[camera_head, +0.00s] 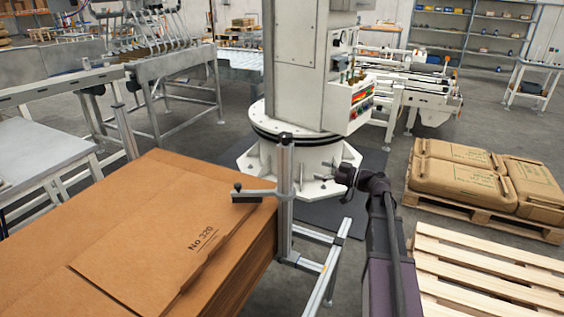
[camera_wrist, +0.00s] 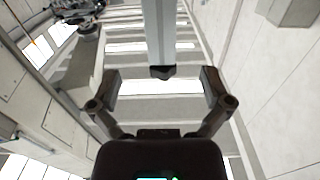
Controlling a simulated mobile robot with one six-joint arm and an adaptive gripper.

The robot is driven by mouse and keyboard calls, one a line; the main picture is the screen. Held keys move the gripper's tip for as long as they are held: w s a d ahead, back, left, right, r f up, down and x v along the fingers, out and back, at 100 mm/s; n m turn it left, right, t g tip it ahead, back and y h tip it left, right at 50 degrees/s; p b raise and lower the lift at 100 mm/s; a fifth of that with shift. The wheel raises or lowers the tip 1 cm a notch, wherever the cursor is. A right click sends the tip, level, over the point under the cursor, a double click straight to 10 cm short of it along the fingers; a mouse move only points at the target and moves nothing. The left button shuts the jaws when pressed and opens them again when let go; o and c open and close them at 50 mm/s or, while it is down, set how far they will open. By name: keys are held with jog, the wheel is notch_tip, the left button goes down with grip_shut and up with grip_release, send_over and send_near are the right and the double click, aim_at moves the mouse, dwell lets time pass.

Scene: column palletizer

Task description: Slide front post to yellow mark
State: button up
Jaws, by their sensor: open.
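The front post (camera_head: 285,205) is a grey aluminium profile standing upright at the corner of the cardboard stack. A short side arm (camera_head: 262,197) with a black knob reaches left from it over the cardboard. My gripper (camera_head: 341,180) is just right of the post, apart from it in the head view. In the wrist view my gripper (camera_wrist: 160,88) is open and empty. A grey profile with a dark end (camera_wrist: 160,35), seemingly the post, shows between and beyond the spread fingers. I cannot make out a yellow mark in either view.
A stack of flat cardboard (camera_head: 150,235) fills the lower left. A metal frame rail (camera_head: 330,272) runs beside the post. The white palletizer column (camera_head: 300,75) stands behind. An empty wooden pallet (camera_head: 490,280) and a pallet with brown sacks (camera_head: 450,178) lie at right.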

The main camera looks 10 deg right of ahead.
aim_at(282, 160)
jog(key=shift+w+a, duration=0.1)
jog(key=x, duration=1.3)
jog(key=shift+w+a, duration=0.2)
jog(key=shift+a, duration=0.1)
jog(key=c, duration=1.3)
jog(key=shift+s, duration=0.1)
